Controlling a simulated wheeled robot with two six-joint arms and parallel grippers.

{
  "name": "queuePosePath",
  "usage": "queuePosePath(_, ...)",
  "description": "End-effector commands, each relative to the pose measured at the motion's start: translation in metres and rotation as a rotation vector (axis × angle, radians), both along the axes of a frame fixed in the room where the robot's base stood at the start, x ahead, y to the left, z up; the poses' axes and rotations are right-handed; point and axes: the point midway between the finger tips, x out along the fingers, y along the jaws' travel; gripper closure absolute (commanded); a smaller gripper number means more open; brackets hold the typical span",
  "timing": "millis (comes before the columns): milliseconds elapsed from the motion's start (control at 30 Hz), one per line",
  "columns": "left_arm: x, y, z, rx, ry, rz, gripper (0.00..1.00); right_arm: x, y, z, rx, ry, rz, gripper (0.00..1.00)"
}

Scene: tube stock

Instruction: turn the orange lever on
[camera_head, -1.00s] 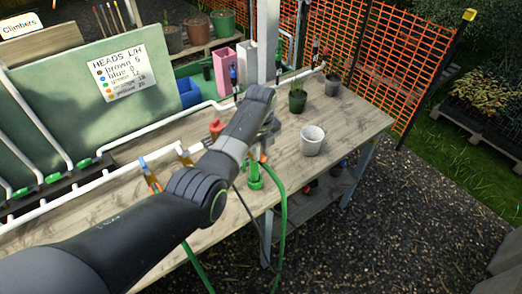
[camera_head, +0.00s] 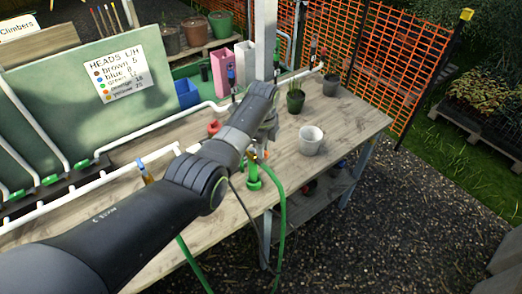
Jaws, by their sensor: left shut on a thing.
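My left gripper (camera_head: 264,140) is at the end of the dark arm that crosses the bench, above the green hose fitting (camera_head: 254,178). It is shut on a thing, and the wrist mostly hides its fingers. A small bit of orange, seemingly the orange lever (camera_head: 265,154), shows right below the gripper, beside the top of the fitting. How far the lever is turned cannot be told. A brass tap with a blue lever (camera_head: 143,168) stands on the white pipe to the left. A red round handle (camera_head: 213,127) shows behind the arm. My right gripper is out of view.
A white pot (camera_head: 311,141) and two potted plants, one green (camera_head: 295,99) and one dark (camera_head: 331,85), stand right of the gripper on the wooden bench (camera_head: 350,122). A green hose (camera_head: 281,225) hangs over the front edge. A metal post (camera_head: 265,40) rises behind the wrist.

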Motion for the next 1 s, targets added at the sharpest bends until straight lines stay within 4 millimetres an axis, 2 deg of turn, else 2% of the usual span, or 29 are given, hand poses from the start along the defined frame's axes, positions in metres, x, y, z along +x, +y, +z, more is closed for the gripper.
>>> queuePosePath(1000,0.033,0.0,-0.002,-0.009,-0.008,0.924,1.0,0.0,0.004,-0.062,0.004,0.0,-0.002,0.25)
